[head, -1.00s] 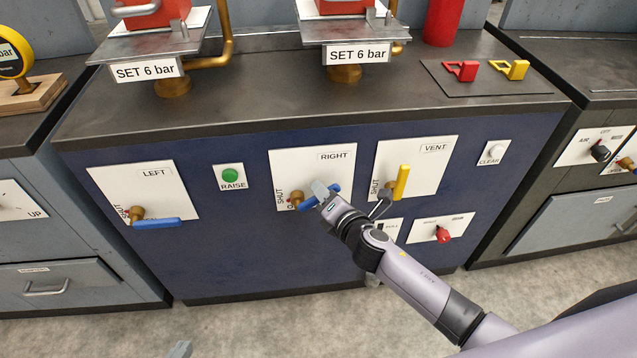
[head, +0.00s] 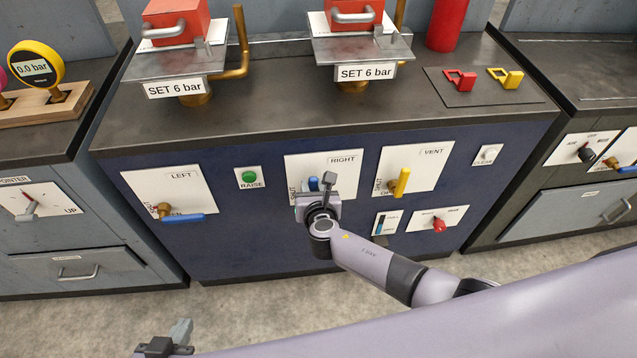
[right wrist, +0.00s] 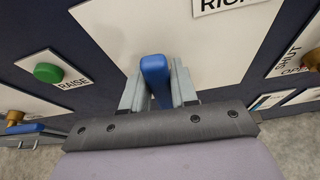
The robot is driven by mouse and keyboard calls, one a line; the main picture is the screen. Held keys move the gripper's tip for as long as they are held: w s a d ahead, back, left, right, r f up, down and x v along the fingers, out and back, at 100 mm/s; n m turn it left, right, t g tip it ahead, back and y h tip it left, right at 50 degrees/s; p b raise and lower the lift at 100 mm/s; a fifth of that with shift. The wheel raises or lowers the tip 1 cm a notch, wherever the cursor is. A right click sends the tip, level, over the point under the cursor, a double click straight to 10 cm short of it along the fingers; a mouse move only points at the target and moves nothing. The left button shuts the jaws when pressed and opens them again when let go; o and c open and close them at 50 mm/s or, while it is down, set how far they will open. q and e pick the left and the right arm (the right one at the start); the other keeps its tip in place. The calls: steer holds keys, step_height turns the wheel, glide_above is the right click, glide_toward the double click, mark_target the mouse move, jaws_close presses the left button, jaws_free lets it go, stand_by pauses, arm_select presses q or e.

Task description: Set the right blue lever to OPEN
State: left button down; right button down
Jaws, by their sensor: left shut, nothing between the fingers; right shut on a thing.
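The right blue lever (head: 313,183) is on the white RIGHT panel (head: 350,180) of the dark blue cabinet. My right gripper (right wrist: 158,88) is shut on this lever, with a grey finger on each side of the blue handle (right wrist: 155,70) in the right wrist view. In the head view the gripper and wrist cover the lever's hub, most of its handle and the OPEN mark. The visible blue part stands above the gripper; its exact angle cannot be told. My left gripper (head: 180,332) is shut and empty at the bottom left, away from the cabinet.
The LEFT panel's blue lever (head: 183,218) lies to the right, over its OPEN mark. A yellow VENT lever (head: 401,183) stands upright close to the right of my wrist. A green RAISE button (head: 249,176) and a red knob (head: 439,225) are nearby.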

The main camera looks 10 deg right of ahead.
steer(key=shift+a+n+h, duration=0.35)
steer(key=shift+n+h, duration=0.05)
stand_by(0.4)
steer(key=c, duration=1)
jaws_free()
steer(key=shift+o, duration=0.2)
steer(key=p+v, duration=0.3)
steer(key=v, duration=0.4)
steer(key=shift+s, duration=0.1)
